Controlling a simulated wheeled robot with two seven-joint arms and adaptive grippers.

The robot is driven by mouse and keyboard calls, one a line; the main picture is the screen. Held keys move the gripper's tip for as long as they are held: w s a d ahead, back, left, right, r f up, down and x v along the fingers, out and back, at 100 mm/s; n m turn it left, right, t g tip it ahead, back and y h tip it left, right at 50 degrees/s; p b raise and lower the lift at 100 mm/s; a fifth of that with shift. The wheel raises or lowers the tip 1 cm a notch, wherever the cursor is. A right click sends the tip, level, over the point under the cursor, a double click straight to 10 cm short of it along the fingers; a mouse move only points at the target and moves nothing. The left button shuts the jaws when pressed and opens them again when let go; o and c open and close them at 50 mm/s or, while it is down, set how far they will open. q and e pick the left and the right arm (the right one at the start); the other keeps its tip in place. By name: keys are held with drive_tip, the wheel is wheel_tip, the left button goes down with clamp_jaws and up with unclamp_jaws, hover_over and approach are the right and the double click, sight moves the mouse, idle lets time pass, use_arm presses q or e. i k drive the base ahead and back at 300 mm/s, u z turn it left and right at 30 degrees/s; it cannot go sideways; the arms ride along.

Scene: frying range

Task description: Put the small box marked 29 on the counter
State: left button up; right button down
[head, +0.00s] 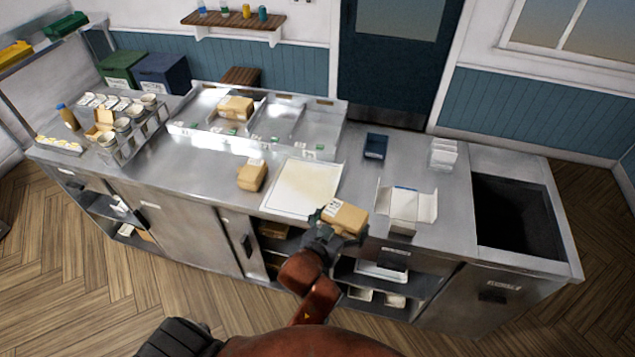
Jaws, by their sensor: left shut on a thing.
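My left gripper (332,224) is shut on a small brown cardboard box (348,216) with a white label. The label's number is too small to read. The gripper holds the box at the counter's front edge, just right of the white sheet (301,187). I cannot tell whether the box touches the steel counter (212,171). A second small brown box (252,176) stands on the counter left of the sheet. A third brown box (236,107) sits in the divided steel tray (318,126) at the back.
An open white carton (404,207) stands close right of the held box. A dark blue container (376,146) and a white stack (443,153) are behind it. A rack of cups (122,127) is at the left. A deep opening (515,215) lies at the right end.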

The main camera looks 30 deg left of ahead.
sight(201, 169)
drive_tip(key=k, duration=0.45)
drive_tip(key=u, duration=1.7)
drive_tip(key=i, duration=1.35)
drive_tip(key=z, duration=1.1)
